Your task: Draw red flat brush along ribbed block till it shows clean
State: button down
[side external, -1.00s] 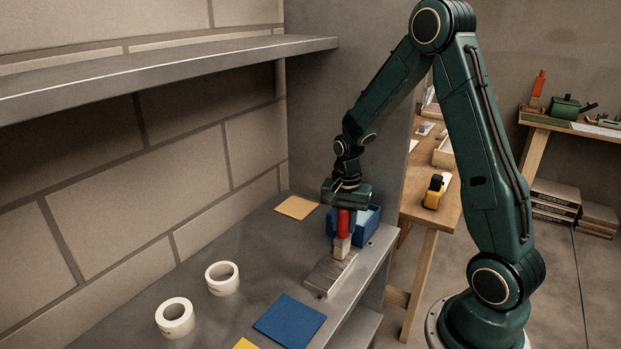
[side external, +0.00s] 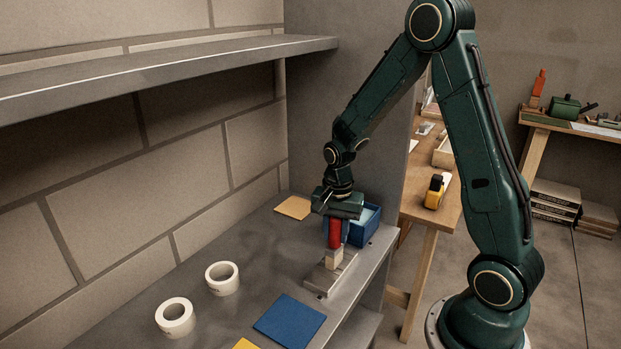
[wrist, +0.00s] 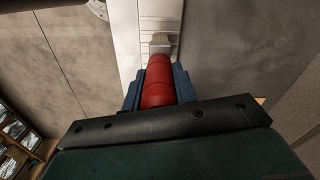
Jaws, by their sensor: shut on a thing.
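My gripper (side external: 336,222) is shut on the red handle of the flat brush (side external: 335,236) and holds it upright, bristles down. The pale bristle end meets the top of the ribbed metal block (side external: 322,281), which lies near the shelf's front edge. In the wrist view the red brush handle (wrist: 160,84) sits between the blue-grey fingers, with its metal ferrule over the pale ribbed block (wrist: 155,13). The bristle tips and part of the block are hidden there. I cannot tell how clean the block is.
A blue bin (side external: 372,226) stands just behind the gripper. A blue cloth (side external: 289,320) and a tan square (side external: 293,207) lie flat on the grey shelf (side external: 250,305). Two white tape rolls (side external: 222,278) (side external: 175,317) stand left. An upper shelf (side external: 170,73) overhangs at left.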

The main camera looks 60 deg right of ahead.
jog(key=a, duration=0.6)
jog(key=shift+a, duration=0.3)
dwell(0.8)
dwell(0.3)
notch_tip(320, 180, up, 8)
dwell(1.2)
dwell(1.1)
jog(key=w+a+f+n, duration=0.2)
jog(key=w+n, duration=0.3)
jog(key=n, duration=0.2)
jog(key=w+a+f+n, duration=0.2)
jog(key=w+n, duration=0.3)
jog(key=n, duration=0.3)
jog(key=shift+w+a+f, duration=0.3)
jog(key=shift+f, duration=0.3)
jog(key=shift+s, duration=0.1)
